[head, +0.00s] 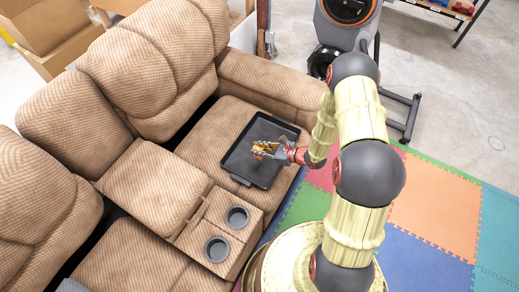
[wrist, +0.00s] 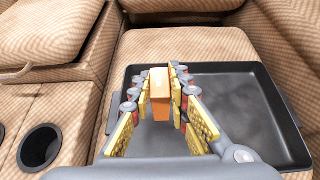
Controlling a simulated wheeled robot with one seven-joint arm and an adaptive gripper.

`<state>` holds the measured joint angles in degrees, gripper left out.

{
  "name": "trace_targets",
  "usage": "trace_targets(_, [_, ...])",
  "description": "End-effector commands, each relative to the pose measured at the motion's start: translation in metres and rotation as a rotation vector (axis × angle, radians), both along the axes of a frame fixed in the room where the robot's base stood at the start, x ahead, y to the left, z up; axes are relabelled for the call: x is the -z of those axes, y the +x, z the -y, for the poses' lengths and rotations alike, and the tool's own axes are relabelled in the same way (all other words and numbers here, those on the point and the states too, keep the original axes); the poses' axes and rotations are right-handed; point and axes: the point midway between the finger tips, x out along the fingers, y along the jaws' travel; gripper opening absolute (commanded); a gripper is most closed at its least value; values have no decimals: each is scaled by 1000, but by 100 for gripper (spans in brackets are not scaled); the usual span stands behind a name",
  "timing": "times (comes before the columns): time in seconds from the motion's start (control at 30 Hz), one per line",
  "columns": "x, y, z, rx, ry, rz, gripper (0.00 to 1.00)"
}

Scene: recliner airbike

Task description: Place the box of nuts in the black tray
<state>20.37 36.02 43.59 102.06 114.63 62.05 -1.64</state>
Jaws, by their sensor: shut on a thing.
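The black tray (head: 240,165) lies flat on the brown recliner seat. It also shows in the wrist view (wrist: 245,105). My gripper (head: 264,149) is over the tray in the head view. In the wrist view my gripper (wrist: 163,92) has its yellow-padded fingers on both sides of the box of nuts (wrist: 160,98), shut on it. The box is small and orange-brown and appears upright between the fingers, above the left part of the tray. I cannot tell whether its bottom touches the tray floor. The fingers hide the box's sides.
A console with two cup holders (head: 237,217) is left of the tray; one cup holder (wrist: 41,145) shows in the wrist view. The sofa armrest (head: 270,82) rises behind the tray. Colored foam mats (head: 430,205) cover the floor at right. The tray's right part is empty.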

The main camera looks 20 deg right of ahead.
Motion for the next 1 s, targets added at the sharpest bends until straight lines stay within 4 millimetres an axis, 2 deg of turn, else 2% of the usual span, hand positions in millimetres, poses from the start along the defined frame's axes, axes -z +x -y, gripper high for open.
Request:
trace_targets(0.1, [16, 26, 7, -1, -1, 1, 0])
trace_targets(0.2, [37, 39, 11, -2, 0, -1, 0])
trace_targets(0.33, [53, 54, 15, -1, 0, 0, 0])
trace_targets(0.63, [68, 68, 19, -1, 0, 0, 0])
trace_targets(0.87, [100, 69, 19, -1, 1, -1, 0])
trace_targets(1.0, [100, 70, 19, -1, 0, 0, 0])
